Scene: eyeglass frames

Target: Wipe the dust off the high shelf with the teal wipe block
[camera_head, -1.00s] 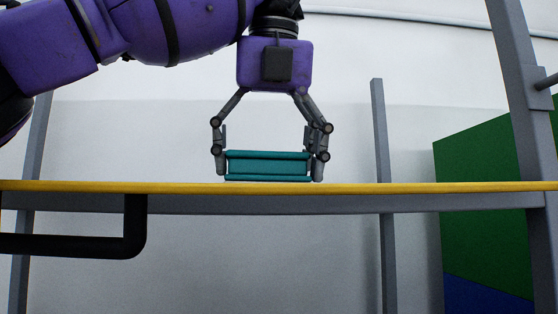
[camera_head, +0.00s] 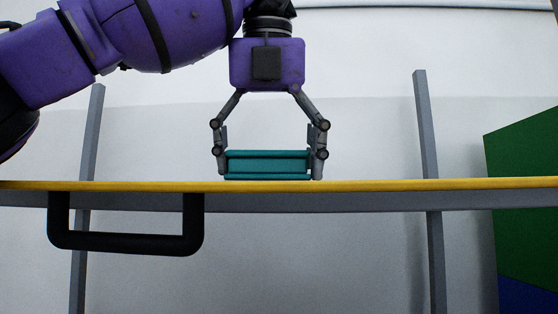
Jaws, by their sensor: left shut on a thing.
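The teal wipe block (camera_head: 267,164) is held between the fingers of my left gripper (camera_head: 268,168), one finger at each end. The gripper points straight down and is shut on the block. The block sits level at the top of the high shelf (camera_head: 400,186), just above its yellow front edge. I look from below the shelf's top, so its upper surface and any dust are hidden, and I cannot tell whether the block touches it. My right gripper is not in view.
A black handle-shaped bar (camera_head: 125,239) hangs below the shelf edge at left. Grey uprights (camera_head: 425,120) stand behind the shelf on both sides. A green and blue panel (camera_head: 525,200) stands at right against a pale wall. No other object shows above the shelf edge.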

